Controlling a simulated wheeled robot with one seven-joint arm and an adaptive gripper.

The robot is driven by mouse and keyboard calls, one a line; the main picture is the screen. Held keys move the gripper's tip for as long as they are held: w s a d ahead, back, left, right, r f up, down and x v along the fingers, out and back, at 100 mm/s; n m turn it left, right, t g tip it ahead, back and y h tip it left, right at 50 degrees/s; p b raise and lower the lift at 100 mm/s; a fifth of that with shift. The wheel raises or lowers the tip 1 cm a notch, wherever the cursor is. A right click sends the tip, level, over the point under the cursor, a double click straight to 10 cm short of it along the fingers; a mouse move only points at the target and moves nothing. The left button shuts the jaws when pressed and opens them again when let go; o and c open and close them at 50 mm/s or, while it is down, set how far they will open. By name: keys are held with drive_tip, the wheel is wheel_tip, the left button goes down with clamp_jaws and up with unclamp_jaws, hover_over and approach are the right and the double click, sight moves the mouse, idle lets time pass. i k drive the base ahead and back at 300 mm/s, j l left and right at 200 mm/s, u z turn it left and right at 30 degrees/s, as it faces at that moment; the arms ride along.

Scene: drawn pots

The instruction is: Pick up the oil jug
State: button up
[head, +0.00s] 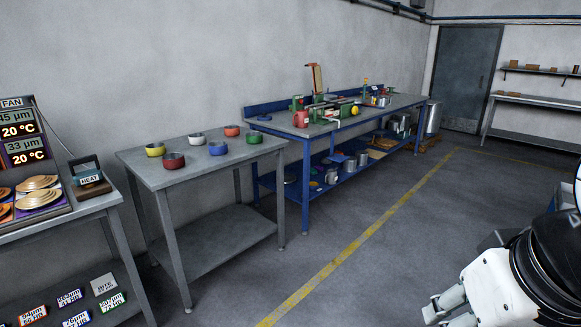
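A small red vessel (301,118) stands upright on the near end of the blue workbench (272,124). It looks like a jug and may be the oil jug, but it is too small to be sure. My gripper (447,311) is at the bottom right of the head view, far from the bench, with nothing seen in it. It is partly cut off by the frame edge, and its opening is unclear.
A grey table (185,180) with several coloured pots stands left of the bench. A green machine (335,112) sits beside the red vessel. Pots crowd the bench's lower shelf. The floor (400,240) around the yellow line is clear.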

sight(301, 116)
drive_tip(key=i, duration=1.25)
drive_tip(key=i+l+u, duration=0.1)
drive_tip(key=i, duration=1.2)
drive_tip(key=i+l+u, duration=0.2)
drive_tip(key=i+u, duration=0.25)
drive_tip(key=i, duration=0.2)
drive_tip(key=i+l+u, duration=0.4)
drive_tip(key=i, duration=0.2)
drive_tip(key=i+l+u, duration=0.45)
drive_tip(key=i+l, duration=0.1)
drive_tip(key=l, duration=0.1)
